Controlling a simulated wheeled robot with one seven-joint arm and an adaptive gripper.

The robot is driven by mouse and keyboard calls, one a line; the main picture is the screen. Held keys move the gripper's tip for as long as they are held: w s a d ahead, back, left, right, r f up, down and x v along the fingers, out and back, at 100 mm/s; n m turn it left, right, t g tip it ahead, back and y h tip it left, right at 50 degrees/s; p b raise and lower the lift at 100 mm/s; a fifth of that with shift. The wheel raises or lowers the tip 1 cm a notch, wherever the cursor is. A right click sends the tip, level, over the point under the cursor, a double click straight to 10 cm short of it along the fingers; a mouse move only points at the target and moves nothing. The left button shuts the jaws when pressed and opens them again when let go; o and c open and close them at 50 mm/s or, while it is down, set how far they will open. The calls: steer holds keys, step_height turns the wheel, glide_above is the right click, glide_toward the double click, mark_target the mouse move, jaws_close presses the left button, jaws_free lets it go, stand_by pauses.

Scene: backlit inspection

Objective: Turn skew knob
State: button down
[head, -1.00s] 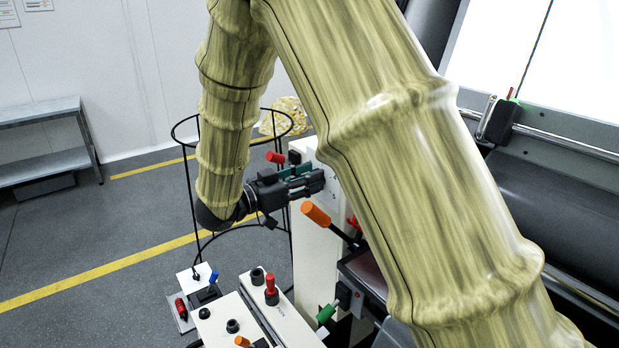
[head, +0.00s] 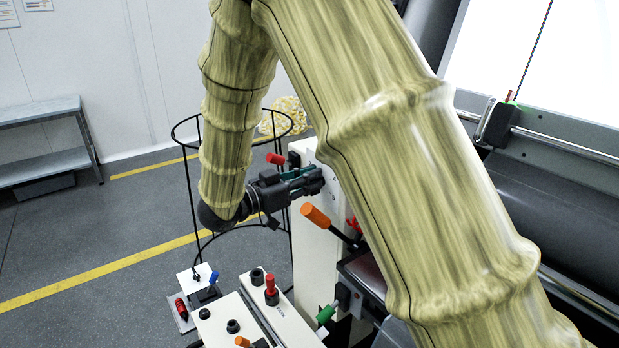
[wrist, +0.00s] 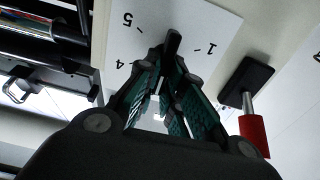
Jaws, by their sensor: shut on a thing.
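The skew knob (wrist: 173,40) shows in the wrist view as a dark piece at the tips of my gripper (wrist: 170,62), in front of a white dial plate (wrist: 205,24) with numbers such as 5 and 1. My gripper's green-padded fingers converge on the knob and are shut on it. Most of the knob is hidden by the fingers. In the head view my gripper (head: 312,182) is against the upper part of the white panel post (head: 305,235), and the knob itself is hidden there.
A red-handled lever (wrist: 250,125) sits right of the dial in the wrist view; a red handle (head: 276,158) shows in the head view. An orange-handled lever (head: 316,215) sticks out just below my gripper. A control box (head: 255,310) with knobs stands lower down. A wire hoop frame (head: 188,185) is behind.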

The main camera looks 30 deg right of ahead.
steer(key=shift+r+p, duration=0.2)
steer(key=shift+p, duration=0.15)
steer(key=shift+w+a+f+n+p, duration=0.15)
steer(key=shift+f+n+p, duration=0.3)
steer(key=shift+n+p, duration=3.6)
steer(key=shift+w+d+f+n+p, duration=0.1)
steer(key=shift+w+f+n+p, duration=0.3)
steer(key=shift+n+p, duration=3.6)
steer(key=shift+w+a+f+n+p, duration=0.1)
steer(key=shift+f+n+p, duration=0.4)
steer(key=shift+n+p, duration=3.55)
steer(key=shift+f+p, duration=0.1)
steer(key=shift+p, duration=0.25)
steer(key=c, duration=1.5)
jaws_free()
steer(key=shift+c, duration=0.2)
